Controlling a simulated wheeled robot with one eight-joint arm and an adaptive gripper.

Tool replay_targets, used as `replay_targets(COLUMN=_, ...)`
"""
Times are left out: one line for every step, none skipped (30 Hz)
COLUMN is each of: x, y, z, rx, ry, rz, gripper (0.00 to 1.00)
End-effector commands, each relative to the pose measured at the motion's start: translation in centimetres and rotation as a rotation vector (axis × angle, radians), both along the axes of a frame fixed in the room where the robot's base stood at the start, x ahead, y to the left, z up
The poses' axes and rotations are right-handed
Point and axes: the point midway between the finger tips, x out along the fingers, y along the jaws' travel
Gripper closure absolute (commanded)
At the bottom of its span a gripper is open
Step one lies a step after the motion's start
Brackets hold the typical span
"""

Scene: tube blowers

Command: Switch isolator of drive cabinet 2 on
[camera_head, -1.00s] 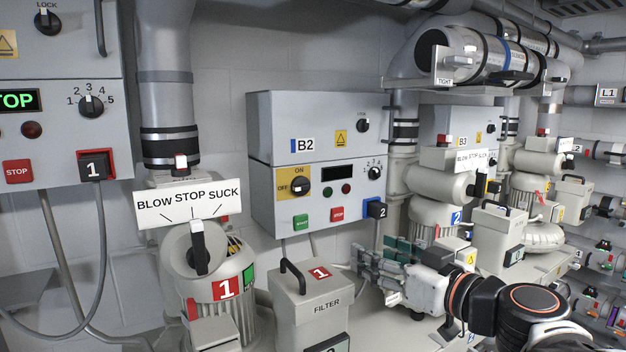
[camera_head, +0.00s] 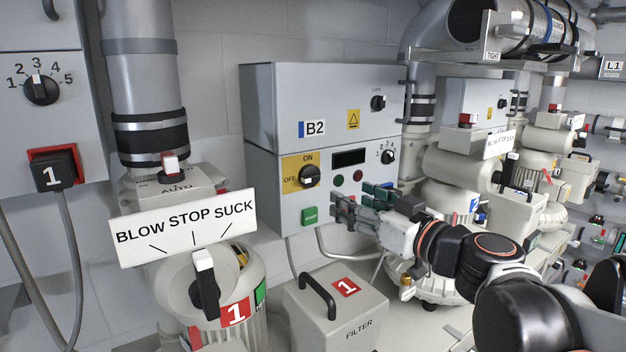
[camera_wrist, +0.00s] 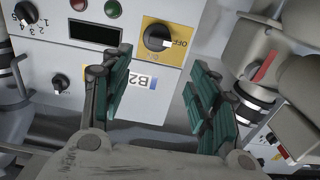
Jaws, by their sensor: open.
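Drive cabinet B2 (camera_head: 270,110) is a grey box on the wall in the head view. Its isolator (camera_head: 309,176) is a black rotary knob on a yellow plate marked ON at the top and OFF at the left. The knob's white mark points toward OFF. In the wrist view the cabinet appears upside down, with the isolator (camera_wrist: 157,38) at top centre and its mark toward OFF. My gripper (camera_head: 352,198), with green-padded fingers, is open and empty in front of the cabinet, right of and below the isolator. In the wrist view the gripper (camera_wrist: 158,80) has its fingers spread apart, not touching the knob.
Filter box 1 (camera_head: 335,310) and blower 1 (camera_head: 215,280) stand in front. Pipework crowds the right.

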Motion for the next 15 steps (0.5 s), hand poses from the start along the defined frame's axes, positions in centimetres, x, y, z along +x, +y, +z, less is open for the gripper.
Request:
replay_targets(x=0.5, y=0.4, z=0.1, rx=0.000, ry=0.000, rz=0.003, gripper=0.45)
replay_targets(x=0.9, y=0.7, z=0.1, rx=0.000, ry=0.000, rz=0.003, gripper=0.45)
replay_targets(x=1.4, y=1.0, z=0.1, rx=0.000, ry=0.000, rz=0.003, gripper=0.45)
replay_targets(x=1.8, y=1.4, z=0.1, rx=0.000, ry=0.000, rz=0.004, gripper=0.45)
replay_targets(x=2.2, y=1.6, z=0.1, rx=0.000, ry=0.000, rz=0.003, gripper=0.45)
replay_targets(x=2.8, y=2.0, z=0.1, rx=0.000, ry=0.000, rz=0.002, gripper=0.45)
replay_targets(x=3.2, y=2.3, z=0.1, rx=0.000, ry=0.000, rz=0.003, gripper=0.45)
replay_targets(x=3.6, y=2.6, z=0.1, rx=0.000, ry=0.000, rz=0.004, gripper=0.45)
replay_targets(x=4.2, y=2.9, z=0.1, rx=0.000, ry=0.000, rz=0.003, gripper=0.45)
replay_targets(x=4.6, y=3.2, z=0.1, rx=0.000, ry=0.000, rz=0.002, gripper=0.45)
replay_targets(x=5.0, y=3.5, z=0.1, rx=0.000, ry=0.000, rz=0.003, gripper=0.45)
replay_targets(x=5.6, y=3.9, z=0.1, rx=0.000, ry=0.000, rz=0.003, gripper=0.45)
replay_targets(x=6.0, y=4.2, z=0.1, rx=0.000, ry=0.000, rz=0.003, gripper=0.45)
replay_targets(x=6.4, y=4.4, z=0.1, rx=0.000, ry=0.000, rz=0.002, gripper=0.45)
replay_targets(x=7.0, y=4.8, z=0.1, rx=0.000, ry=0.000, rz=0.002, gripper=0.45)
